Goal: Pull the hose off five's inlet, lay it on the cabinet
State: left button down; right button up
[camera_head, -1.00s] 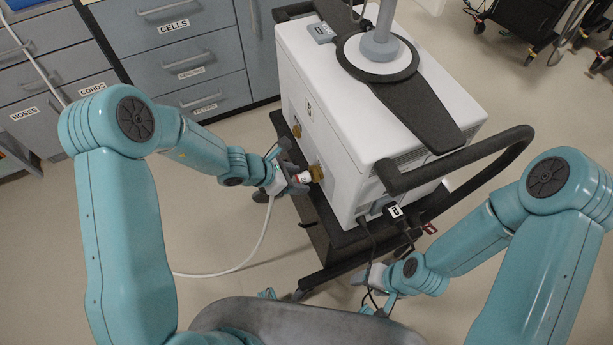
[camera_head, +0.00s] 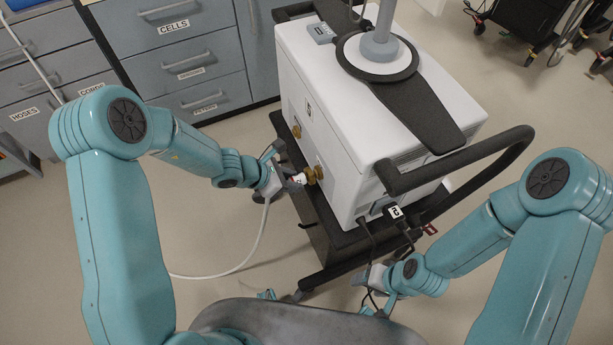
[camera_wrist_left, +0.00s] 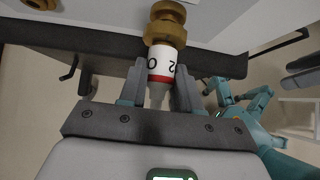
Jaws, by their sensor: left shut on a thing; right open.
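The ventilator (camera_head: 340,110) is a white box on a dark cart, with two brass inlets on its left side. My left gripper (camera_head: 287,181) is shut on the hose's white, red-banded connector (camera_head: 300,179), at the nearer brass inlet (camera_head: 314,173). In the left wrist view the connector (camera_wrist_left: 163,62), marked O2, is in line with the brass inlet (camera_wrist_left: 167,22); I cannot tell whether they still join. The pale hose (camera_head: 260,238) hangs from the gripper and curves left. My right gripper (camera_head: 373,280) is open, low beside the cart.
A grey drawer cabinet (camera_head: 238,60) with labelled drawers stands at the back left; its top is out of view. A black push handle (camera_head: 455,160) and dark cables (camera_head: 370,240) are at the ventilator's near end. Open floor lies left of the cart.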

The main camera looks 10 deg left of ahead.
pick_arm(q)
jog(key=shift+s+a, duration=0.6)
jog(key=shift+a, duration=0.25)
jog(key=shift+s+a, duration=0.55)
jog(key=shift+a, duration=0.3)
